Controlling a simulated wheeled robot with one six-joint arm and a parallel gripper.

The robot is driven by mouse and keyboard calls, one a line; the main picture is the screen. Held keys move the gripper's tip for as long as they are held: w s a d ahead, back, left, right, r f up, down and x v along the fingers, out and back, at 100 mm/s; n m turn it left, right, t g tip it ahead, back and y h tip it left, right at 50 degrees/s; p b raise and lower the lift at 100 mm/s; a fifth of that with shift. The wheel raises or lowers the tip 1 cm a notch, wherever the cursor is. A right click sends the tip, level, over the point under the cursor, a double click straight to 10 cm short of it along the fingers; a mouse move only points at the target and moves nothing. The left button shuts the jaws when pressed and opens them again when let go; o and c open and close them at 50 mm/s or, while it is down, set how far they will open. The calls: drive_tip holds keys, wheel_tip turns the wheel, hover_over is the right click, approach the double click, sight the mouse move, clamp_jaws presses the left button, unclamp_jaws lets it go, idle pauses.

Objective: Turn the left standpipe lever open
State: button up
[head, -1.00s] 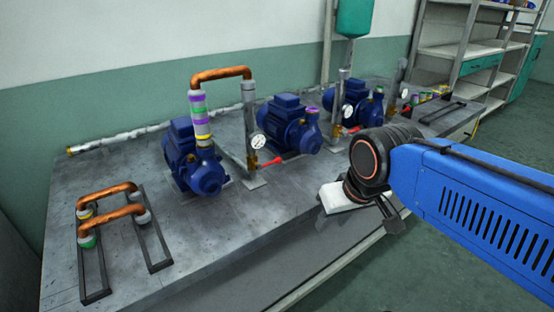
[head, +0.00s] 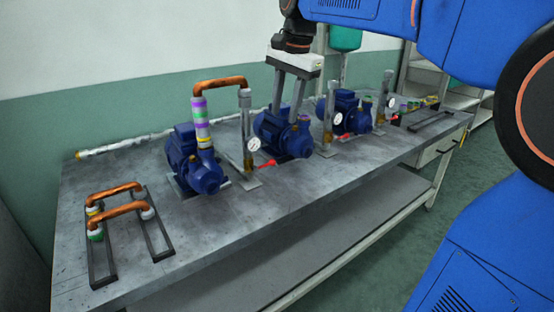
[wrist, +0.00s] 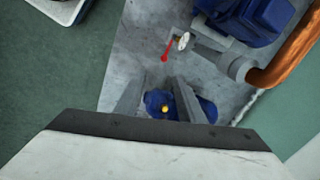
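The left standpipe (head: 246,125) is a grey upright pipe, joined at its top to the left pump by a copper bend. Its red lever (head: 266,164) sticks out sideways to the right, low on the pipe beside a round gauge (head: 254,144). The lever (wrist: 168,50) also shows in the wrist view, beyond the fingertips. My gripper (head: 287,112) points down above the middle pump, with its fingers apart and clear of the lever. In the wrist view my gripper (wrist: 157,98) is open, with a blue pump part visible between and below the fingers.
The left pump (head: 194,160) and middle pump (head: 281,132) stand either side of the left standpipe. Another standpipe (head: 329,115) with a red lever stands to the right. A rack with copper bends (head: 118,210) lies at left. The bench front (head: 300,215) is clear.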

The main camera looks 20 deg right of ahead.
drive_tip(key=w, duration=0.1)
approach(273, 160)
drive_tip(key=shift+m, duration=0.4)
drive_tip(key=x, duration=0.8)
drive_tip(key=shift+w+f, duration=0.15)
drive_tip(key=shift+f, duration=0.05)
clamp_jaws()
